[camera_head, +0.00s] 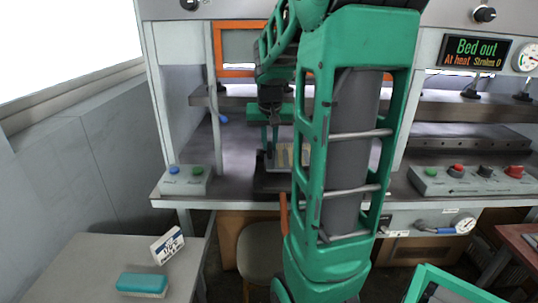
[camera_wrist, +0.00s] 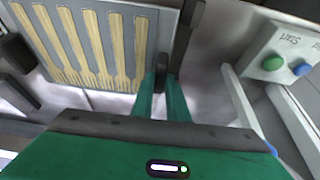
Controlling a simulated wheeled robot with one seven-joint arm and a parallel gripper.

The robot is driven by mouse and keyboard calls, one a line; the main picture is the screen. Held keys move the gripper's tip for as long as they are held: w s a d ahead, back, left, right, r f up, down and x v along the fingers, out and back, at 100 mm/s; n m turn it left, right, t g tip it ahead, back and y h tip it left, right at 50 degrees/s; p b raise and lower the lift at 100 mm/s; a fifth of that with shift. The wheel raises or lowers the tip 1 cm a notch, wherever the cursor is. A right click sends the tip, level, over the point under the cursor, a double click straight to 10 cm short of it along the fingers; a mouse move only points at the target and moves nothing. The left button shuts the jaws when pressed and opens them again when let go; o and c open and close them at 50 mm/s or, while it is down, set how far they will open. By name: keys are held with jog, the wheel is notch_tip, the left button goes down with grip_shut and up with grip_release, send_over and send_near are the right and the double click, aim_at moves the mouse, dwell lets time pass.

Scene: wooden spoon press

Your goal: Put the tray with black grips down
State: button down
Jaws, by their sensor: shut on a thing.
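The tray (camera_wrist: 159,22) is a flat grey plate carrying several pale wooden utensil shapes. My arm hides the tray's right part there. I cannot tell whether the tray touches a surface beneath.
The press bench (camera_head: 240,185) has a blue-and-green button box (camera_head: 187,181) at left and a control box (camera_head: 470,180) at right. A stool (camera_head: 260,250) stands below.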

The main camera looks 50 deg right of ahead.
aim_at(270, 153)
jog(key=shift+d+f, duration=0.15)
jog(key=shift+d, duration=0.1)
jog(key=shift+f, duration=1.95)
jog(key=c, duration=1.7)
grip_release()
jog(key=shift+c, duration=0.2)
jog(key=v, duration=1.2)
jog(key=s+a+f+n+g+y, duration=0.1)
jog(key=s+a+f, duration=0.5)
jog(key=s+a, duration=0.2)
jog(key=s+a+f+n+g+y, duration=0.2)
jog(key=s+a+f, duration=0.4)
jog(key=s+a, duration=0.3)
jog(key=shift+s+y, duration=0.3)
jog(key=shift+s, duration=0.1)
jog(key=shift+a, duration=0.1)
